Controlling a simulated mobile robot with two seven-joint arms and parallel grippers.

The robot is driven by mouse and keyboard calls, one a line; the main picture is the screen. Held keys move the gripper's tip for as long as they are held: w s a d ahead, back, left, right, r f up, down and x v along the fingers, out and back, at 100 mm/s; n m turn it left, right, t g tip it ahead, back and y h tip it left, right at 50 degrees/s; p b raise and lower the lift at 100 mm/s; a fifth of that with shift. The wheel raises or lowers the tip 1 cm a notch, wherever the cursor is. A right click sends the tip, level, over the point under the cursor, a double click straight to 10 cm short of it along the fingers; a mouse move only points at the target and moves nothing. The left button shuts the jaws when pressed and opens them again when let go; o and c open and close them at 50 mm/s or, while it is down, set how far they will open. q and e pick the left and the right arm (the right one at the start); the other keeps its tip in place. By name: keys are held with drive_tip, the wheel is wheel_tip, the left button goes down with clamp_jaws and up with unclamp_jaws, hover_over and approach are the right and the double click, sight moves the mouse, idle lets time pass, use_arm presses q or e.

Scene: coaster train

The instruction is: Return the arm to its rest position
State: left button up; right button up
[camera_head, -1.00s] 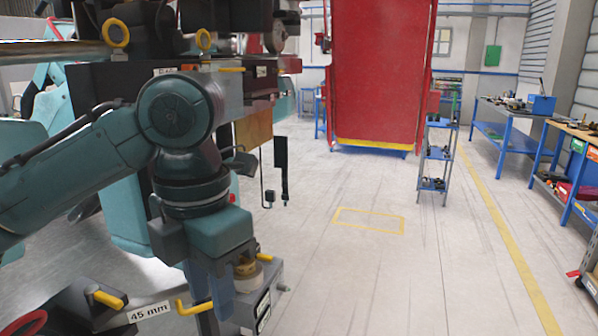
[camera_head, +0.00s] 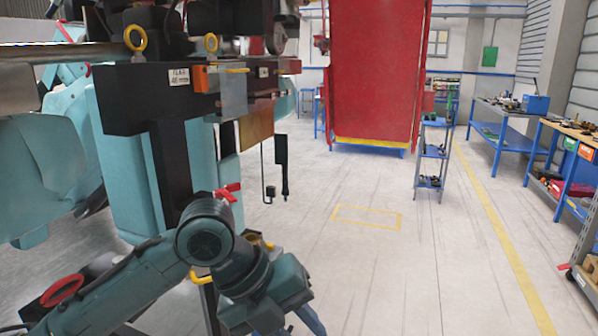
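My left arm (camera_head: 205,240) comes in from the lower left, its elbow-like joint low in front of the coaster train's underside. My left gripper (camera_head: 290,322) is at the bottom edge of the view, pointing down and to the right. Its two blue fingers stand apart with nothing seen between them; their tips are cut off by the frame edge. My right gripper is not in view.
The train's dark frame (camera_head: 125,105) and teal body (camera_head: 125,190) fill the left side. A yellow handle (camera_head: 200,279) shows behind my arm. A red panel (camera_head: 375,70), a shelf rack (camera_head: 432,150) and blue workbenches (camera_head: 510,140) stand farther off. The middle floor is clear.

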use_arm(q)
wheel_tip(320, 180, down, 15)
drive_tip(key=w+n+t+h, duration=0.25)
drive_tip(key=n+t, duration=0.35)
drive_tip(key=n, duration=1.2)
drive_tip(key=s+a+f+n+t+y, duration=0.4)
drive_tip(key=s+a+f+n+y, duration=0.1)
drive_tip(key=s+a+f+n, duration=0.7)
wheel_tip(320, 180, down, 2)
drive_tip(key=shift+s+a+f+n+y+p, duration=0.2)
drive_tip(key=shift+s+a+n+y+p, duration=0.15)
drive_tip(key=shift+a+n, duration=0.7)
